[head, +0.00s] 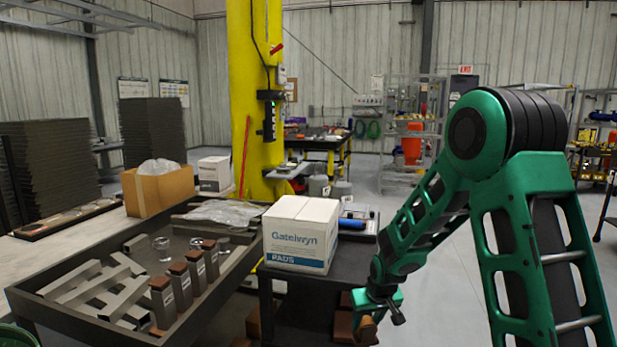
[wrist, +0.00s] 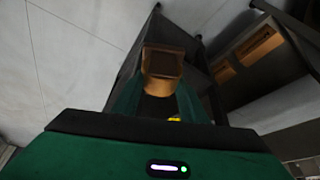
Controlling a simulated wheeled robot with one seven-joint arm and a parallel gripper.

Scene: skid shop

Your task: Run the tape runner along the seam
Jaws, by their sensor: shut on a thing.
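My gripper (head: 378,305) hangs low in front of the dark cart's right side, pointing down. It is shut on a tan-brown block-like thing (head: 367,329). In the wrist view this brown thing (wrist: 162,66) sits between the green fingers of my gripper (wrist: 160,98); I cannot tell whether it is the tape runner. A white carton (head: 300,234) marked "Gatelwyn PADS" stands closed on the dark cart (head: 345,262), left of and above my gripper. A line on its top may be the seam. No tape can be made out on it.
A blue cylinder (head: 352,223) lies on a flat device behind the carton. A dark tray table (head: 222,285) at left holds metal bars and brown-topped blocks. Brown blocks (wrist: 257,42) lie on a lower shelf. A yellow column (head: 254,100) stands behind.

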